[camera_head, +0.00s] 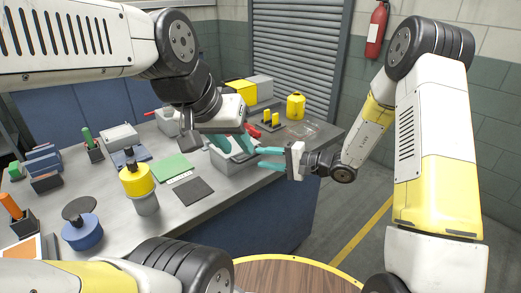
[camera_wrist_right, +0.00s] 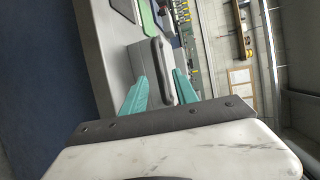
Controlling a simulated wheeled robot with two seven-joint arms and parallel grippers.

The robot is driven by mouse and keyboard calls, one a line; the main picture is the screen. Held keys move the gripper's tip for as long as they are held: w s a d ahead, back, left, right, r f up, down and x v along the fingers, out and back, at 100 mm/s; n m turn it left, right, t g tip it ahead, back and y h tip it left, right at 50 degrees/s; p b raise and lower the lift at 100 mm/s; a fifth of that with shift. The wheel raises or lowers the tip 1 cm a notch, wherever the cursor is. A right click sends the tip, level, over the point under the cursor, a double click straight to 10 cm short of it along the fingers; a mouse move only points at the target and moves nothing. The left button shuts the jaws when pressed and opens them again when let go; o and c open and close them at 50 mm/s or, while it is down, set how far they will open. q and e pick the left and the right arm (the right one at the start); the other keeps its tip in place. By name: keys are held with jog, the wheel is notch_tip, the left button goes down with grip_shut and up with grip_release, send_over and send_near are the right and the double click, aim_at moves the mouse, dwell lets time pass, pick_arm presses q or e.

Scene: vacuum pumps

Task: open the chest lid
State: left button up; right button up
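The grey chest (camera_head: 229,167) stands near the front edge of the workbench, partly hidden by my left gripper. Its front and a long dark grey bar (camera_wrist_right: 160,70) show in the right wrist view. I cannot tell whether the lid is raised. My right gripper (camera_head: 265,158) is open at the chest's right side. In the right wrist view its teal fingers (camera_wrist_right: 160,92) stand apart on either side of the chest's bar, with no clear grip. My left gripper (camera_head: 234,146) points down over the chest with its teal fingers apart; contact with the lid is unclear.
On the bench (camera_head: 190,212) are a yellow-topped pump (camera_head: 137,180), a blue round part (camera_head: 82,232), a green mat (camera_head: 171,167), a dark mat (camera_head: 194,191) and a yellow canister (camera_head: 295,106). A round wooden table (camera_head: 290,277) is at the bottom. Floor is free right of the bench.

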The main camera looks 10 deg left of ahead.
aim_at(252, 157)
jog(key=x, duration=0.5)
grip_shut()
dwell(1.4)
